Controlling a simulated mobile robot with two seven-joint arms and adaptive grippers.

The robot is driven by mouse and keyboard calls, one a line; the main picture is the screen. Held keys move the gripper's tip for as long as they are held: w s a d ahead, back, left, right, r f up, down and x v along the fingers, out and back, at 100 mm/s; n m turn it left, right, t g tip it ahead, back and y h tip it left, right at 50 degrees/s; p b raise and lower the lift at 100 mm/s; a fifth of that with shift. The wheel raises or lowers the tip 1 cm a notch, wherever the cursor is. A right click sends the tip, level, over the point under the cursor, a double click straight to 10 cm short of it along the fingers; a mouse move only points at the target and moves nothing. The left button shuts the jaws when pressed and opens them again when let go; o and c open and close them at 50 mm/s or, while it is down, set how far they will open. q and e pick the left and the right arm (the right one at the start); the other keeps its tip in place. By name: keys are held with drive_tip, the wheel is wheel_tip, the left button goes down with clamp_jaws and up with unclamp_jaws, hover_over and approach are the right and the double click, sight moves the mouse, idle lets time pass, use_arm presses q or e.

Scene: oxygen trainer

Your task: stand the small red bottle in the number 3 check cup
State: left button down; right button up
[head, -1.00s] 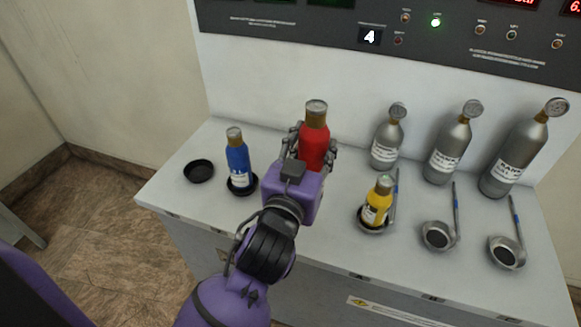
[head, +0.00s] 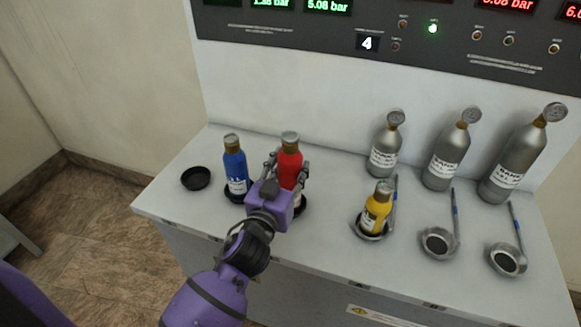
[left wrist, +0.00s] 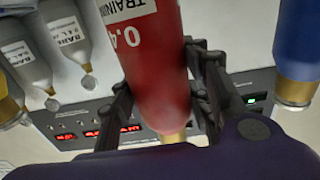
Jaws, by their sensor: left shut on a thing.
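The small red bottle (head: 289,166) with a brown neck and grey cap is upright in my left gripper (head: 285,178), which is shut around its body. Its lower part is mostly hidden by the gripper, above or in a dark round holder (head: 302,209); I cannot tell whether it touches. The left wrist view shows the red body (left wrist: 150,65) between the fingers (left wrist: 160,95). Two empty metal cups with handles stand at the right, one nearer the middle (head: 437,242) and one far right (head: 506,260). I cannot read cup numbers. My right gripper is not in view.
A blue bottle (head: 235,166) stands close left of the red one, beside an empty black holder (head: 195,178). A yellow bottle (head: 377,208) stands in a metal cup (head: 372,231). Three grey cylinders, including the middle one (head: 446,154), line the back. The counter between red and yellow is clear.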

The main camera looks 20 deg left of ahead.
use_arm(q)
drive_tip(key=shift+r, duration=0.2)
drive_tip(key=shift+f, duration=0.15)
drive_tip(key=c, duration=1.4)
unclamp_jaws()
drive_tip(key=shift+f, duration=0.2)
drive_tip(key=o, duration=0.5)
drive_tip(key=shift+c, duration=0.2)
drive_tip(key=shift+r, duration=0.3)
drive_tip(key=shift+s+f, duration=0.15)
drive_tip(key=shift+s, duration=0.15)
drive_tip(key=s+b, duration=0.2)
drive_tip(key=s, duration=0.9)
drive_tip(key=shift+s+a, duration=0.2)
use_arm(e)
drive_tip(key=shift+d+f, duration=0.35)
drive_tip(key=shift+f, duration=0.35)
